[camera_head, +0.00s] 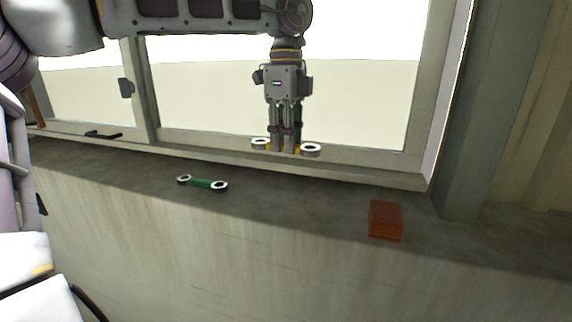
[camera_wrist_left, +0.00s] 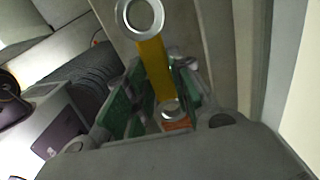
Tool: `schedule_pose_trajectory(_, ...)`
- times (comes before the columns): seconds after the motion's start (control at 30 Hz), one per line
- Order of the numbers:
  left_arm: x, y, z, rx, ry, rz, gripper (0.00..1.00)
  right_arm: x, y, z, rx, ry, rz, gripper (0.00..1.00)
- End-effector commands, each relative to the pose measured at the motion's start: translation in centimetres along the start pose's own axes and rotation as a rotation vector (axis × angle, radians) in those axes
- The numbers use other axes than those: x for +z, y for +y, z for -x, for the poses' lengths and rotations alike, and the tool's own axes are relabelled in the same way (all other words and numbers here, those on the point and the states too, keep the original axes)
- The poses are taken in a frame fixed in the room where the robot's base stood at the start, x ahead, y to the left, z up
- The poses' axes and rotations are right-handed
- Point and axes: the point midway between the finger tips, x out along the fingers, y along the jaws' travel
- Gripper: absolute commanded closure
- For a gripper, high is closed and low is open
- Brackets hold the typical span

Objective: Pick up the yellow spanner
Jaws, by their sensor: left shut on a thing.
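The yellow spanner (camera_head: 261,144) has pale ring ends and a yellow shaft. In the head view its ring ends show on both sides of my left gripper (camera_head: 284,148), whose fingers hide most of the shaft. My left gripper points down and is shut on the spanner, which appears to be above the ledge, in front of the window. In the left wrist view the yellow spanner (camera_wrist_left: 153,68) lies between the green-padded fingers of the left gripper (camera_wrist_left: 155,105). My right gripper is not in view.
A green spanner (camera_head: 201,184) with pale ring ends lies on the grey ledge (camera_head: 290,204), left of the gripper. A red-brown block (camera_head: 385,220) sits on the ledge to the right. The window frame (camera_head: 350,168) rises behind. The ledge between spanner and block is clear.

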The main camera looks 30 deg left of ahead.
Motion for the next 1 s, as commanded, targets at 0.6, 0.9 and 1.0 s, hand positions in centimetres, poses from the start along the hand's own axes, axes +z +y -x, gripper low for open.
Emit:
schedule_pose_trajectory(0.6,0.0,-0.1,12.1,0.001,0.001,0.000,1.00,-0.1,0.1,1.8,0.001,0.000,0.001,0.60)
schedule_pose_trajectory(0.9,0.0,0.0,15.2,0.001,0.000,-0.001,1.00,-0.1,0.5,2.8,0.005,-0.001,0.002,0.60)
schedule_pose_trajectory(1.0,0.0,0.0,15.6,0.001,-0.001,-0.001,1.00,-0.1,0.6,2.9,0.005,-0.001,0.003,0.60)
